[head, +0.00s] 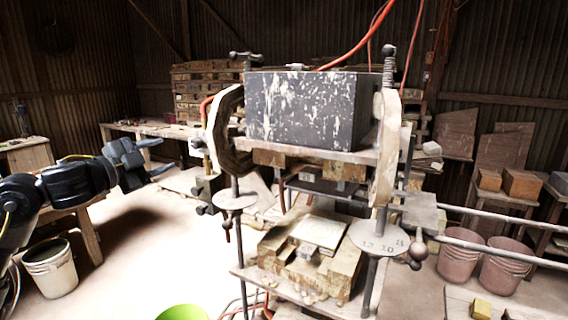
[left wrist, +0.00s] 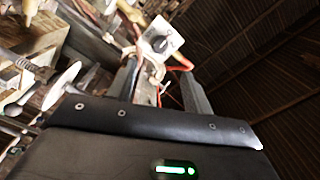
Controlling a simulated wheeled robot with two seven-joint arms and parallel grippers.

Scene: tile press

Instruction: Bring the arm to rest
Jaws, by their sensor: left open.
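My left arm comes in from the left in the head view, with its black gripper (head: 166,156) raised in the air to the left of the tile press (head: 228,130). The fingers are apart with nothing between them. In the left wrist view the two fingers of the left gripper (left wrist: 162,85) also stand apart, and a grey box with a dark round knob (left wrist: 160,43) shows beyond them. The press carries a dark, paint-flecked block (head: 310,108) on top. A pale square tile (head: 319,232) lies on the wooden blocks of its lower plate. My right gripper is not in view.
A wooden workbench (head: 160,130) is behind the gripper. Reddish buckets (head: 460,255) and long metal bars (head: 505,250) are right of the press. A green rounded thing (head: 182,312) shows at the bottom edge. Open floor lies left of the press.

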